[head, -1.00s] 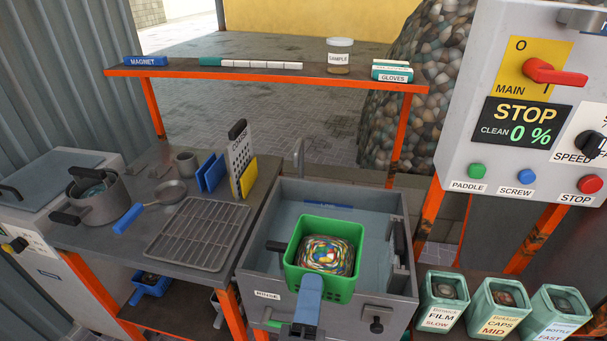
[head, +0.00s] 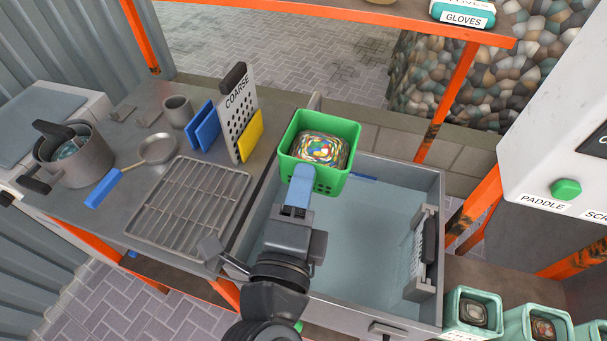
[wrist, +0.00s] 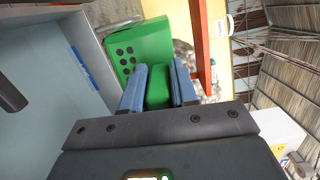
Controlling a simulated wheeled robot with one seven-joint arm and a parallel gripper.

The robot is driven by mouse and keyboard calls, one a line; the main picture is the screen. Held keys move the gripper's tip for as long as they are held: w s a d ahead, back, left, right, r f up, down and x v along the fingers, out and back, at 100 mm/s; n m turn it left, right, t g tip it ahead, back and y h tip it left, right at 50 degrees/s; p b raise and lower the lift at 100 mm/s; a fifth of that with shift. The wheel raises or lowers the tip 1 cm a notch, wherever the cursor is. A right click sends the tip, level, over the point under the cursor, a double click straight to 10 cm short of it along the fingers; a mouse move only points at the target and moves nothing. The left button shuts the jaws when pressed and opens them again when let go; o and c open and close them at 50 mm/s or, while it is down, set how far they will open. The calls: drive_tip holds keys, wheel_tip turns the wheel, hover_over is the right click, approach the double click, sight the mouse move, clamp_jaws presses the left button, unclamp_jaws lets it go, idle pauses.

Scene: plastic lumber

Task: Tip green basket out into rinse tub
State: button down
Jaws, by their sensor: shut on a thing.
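The green basket (head: 345,172) holds a mound of multicoloured pieces (head: 320,149) and looks upright in the head view. My gripper (head: 298,189) is shut on the near side of the basket; the wrist view shows blue fingers (wrist: 159,88) with a green part of it between them. The basket hangs over the back left part of the grey rinse tub (head: 433,190). The tub holds pale bluish water (head: 365,235). In the wrist view the perforated green basket wall (wrist: 150,48) shows beyond the fingers.
A drying rack (head: 190,212), a COARSE grater (head: 238,115), blue and yellow boards, a mug, a pan and a pot (head: 75,155) stand left of the tub. A black-handled fitting (head: 427,250) sits at its right wall. Labelled green bins (head: 473,312) stand at the lower right.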

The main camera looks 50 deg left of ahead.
drive_tip(key=m, duration=0.2)
drive_tip(key=f+m, duration=0.1)
drive_tip(key=shift+f+m+t, duration=0.3)
drive_tip(key=shift+m, duration=0.1)
drive_tip(key=w+d+f+m+t+b, duration=0.1)
drive_tip(key=d+f+m+b, duration=0.1)
drive_tip(key=m+b, duration=0.4)
drive_tip(key=w+d+f+m+t+h+b, duration=0.1)
drive_tip(key=m+b, duration=0.4)
drive_tip(key=m, duration=0.9)
wheel_tip(320, 180, down, 3)
drive_tip(key=shift+w+d+r+h+b, duration=0.2)
drive_tip(key=shift+w+d+h+b, duration=0.25)
drive_tip(key=shift+d, duration=0.5)
idle(1.1)
